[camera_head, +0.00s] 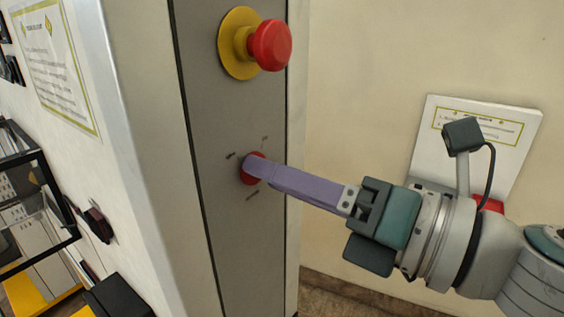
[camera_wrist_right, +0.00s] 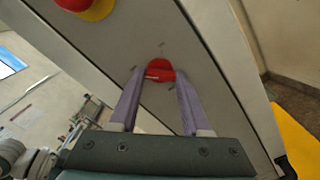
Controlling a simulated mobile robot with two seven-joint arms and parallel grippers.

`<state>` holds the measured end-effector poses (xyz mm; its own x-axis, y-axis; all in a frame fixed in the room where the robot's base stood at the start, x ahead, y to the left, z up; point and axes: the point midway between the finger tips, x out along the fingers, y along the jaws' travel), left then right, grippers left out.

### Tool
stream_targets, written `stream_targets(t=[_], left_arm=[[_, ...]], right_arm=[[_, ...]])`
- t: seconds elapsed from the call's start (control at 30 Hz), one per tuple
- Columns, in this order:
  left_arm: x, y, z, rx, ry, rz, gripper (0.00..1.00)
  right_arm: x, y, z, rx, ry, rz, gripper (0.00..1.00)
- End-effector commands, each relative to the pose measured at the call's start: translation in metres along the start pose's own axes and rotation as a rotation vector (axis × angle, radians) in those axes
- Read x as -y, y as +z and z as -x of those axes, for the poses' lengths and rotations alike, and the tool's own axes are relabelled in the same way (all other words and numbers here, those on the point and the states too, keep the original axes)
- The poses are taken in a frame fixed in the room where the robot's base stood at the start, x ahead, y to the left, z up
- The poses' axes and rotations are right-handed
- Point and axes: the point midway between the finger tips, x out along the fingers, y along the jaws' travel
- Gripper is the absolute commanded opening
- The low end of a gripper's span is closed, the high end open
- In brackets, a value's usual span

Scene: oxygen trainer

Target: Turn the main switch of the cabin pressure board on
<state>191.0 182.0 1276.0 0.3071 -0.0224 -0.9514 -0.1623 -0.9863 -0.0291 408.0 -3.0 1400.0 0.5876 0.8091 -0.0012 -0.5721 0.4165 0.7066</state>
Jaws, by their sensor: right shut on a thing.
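The main switch (camera_head: 247,172) is a red round knob on the grey narrow panel (camera_head: 215,120), with small dark marks around it. My right gripper (camera_head: 256,168) reaches it from the right, its purple fingers at the knob and covering part of it. In the right wrist view the knob (camera_wrist_right: 160,71) sits between the tips of the two fingers of my right gripper (camera_wrist_right: 158,80), which are shut on it. A pale line crosses the knob's face there. My left gripper is not in view.
A red emergency-stop button (camera_head: 270,45) on a yellow base juts from the panel above the switch. It also shows in the right wrist view (camera_wrist_right: 75,4). A white notice board (camera_head: 480,140) is on the wall behind my right arm. Dark-framed equipment (camera_head: 35,210) stands at left.

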Motion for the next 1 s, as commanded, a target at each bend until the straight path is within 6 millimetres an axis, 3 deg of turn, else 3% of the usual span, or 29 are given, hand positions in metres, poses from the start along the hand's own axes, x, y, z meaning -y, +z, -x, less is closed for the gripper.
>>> stream_targets(t=[0.03,0.33,0.67,1.0], left_arm=[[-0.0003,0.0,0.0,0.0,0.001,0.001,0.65],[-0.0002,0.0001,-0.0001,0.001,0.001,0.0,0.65],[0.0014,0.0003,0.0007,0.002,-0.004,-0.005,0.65],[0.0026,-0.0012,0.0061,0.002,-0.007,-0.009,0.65]], right_arm=[[-0.0001,0.0,0.0001,0.0,0.0,0.0,0.34],[-0.0003,0.0001,0.0001,0.0,0.001,0.0,0.0],[-0.0005,0.0004,0.0001,0.0,0.001,-0.023,0.0],[-0.0011,0.0014,0.0001,0.001,0.001,-0.218,0.0]])
